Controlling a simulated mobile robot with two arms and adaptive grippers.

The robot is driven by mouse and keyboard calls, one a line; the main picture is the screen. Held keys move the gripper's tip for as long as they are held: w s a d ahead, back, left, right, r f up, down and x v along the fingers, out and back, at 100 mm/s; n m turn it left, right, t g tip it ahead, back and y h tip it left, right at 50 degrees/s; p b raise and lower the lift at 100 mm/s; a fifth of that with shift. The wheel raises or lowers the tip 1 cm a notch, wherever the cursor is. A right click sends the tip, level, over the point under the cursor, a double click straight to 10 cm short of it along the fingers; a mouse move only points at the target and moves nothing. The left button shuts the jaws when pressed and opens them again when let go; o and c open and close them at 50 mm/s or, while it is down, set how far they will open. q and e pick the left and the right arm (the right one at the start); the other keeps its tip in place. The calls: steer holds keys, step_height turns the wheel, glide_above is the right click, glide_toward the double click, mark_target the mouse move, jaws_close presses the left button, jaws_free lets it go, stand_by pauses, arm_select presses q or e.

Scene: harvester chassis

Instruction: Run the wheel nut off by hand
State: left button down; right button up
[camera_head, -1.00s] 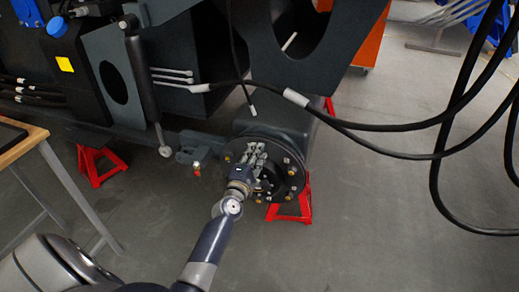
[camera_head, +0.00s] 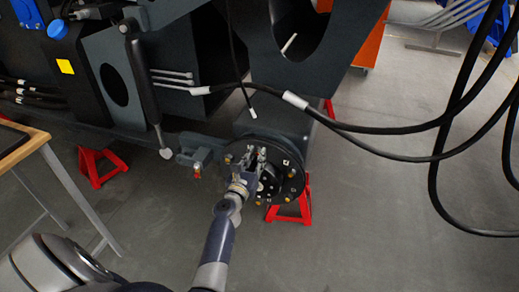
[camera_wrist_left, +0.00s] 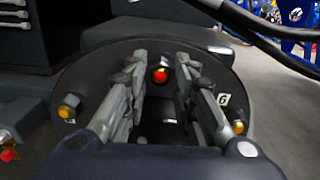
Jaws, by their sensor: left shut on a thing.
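The black round wheel hub (camera_head: 292,186) faces me in the head view, with several brass-coloured wheel nuts around its rim. My left gripper (camera_head: 258,151) reaches the hub's upper part and is shut on a wheel nut. In the left wrist view, the fingers of my left gripper (camera_wrist_left: 160,78) stand on both sides of this wheel nut (camera_wrist_left: 159,75), which has a red-orange end. In the head view the fingers hide the gripped nut. Other nuts show left (camera_wrist_left: 68,106) and right (camera_wrist_left: 237,127) on the hub in the wrist view. My right gripper is not in view.
A red stand (camera_head: 291,206) is beneath the hub. Black hoses (camera_head: 385,127) hang across the right side. A wooden-topped table (camera_head: 22,145) stands at the left, and another red stand (camera_head: 100,165) is behind it. The floor at the lower right is clear.

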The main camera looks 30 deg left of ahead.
arm_select(q)
steer(key=shift+s+f+n, duration=0.1)
steer(key=shift+f+n, duration=0.1)
steer(key=shift+n, duration=0.9)
steer(key=c, duration=1.2)
jaws_free()
steer(key=shift+r, duration=0.1)
steer(key=shift+c, duration=1.3)
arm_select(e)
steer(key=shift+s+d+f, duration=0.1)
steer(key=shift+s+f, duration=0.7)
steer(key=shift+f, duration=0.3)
arm_select(q)
steer(key=shift+r, duration=0.1)
steer(key=shift+s, duration=0.1)
steer(key=shift+s+d+p, duration=0.2)
steer(key=shift+s+p, duration=0.1)
steer(key=shift+s, duration=0.6)
steer(key=shift+d, duration=0.1)
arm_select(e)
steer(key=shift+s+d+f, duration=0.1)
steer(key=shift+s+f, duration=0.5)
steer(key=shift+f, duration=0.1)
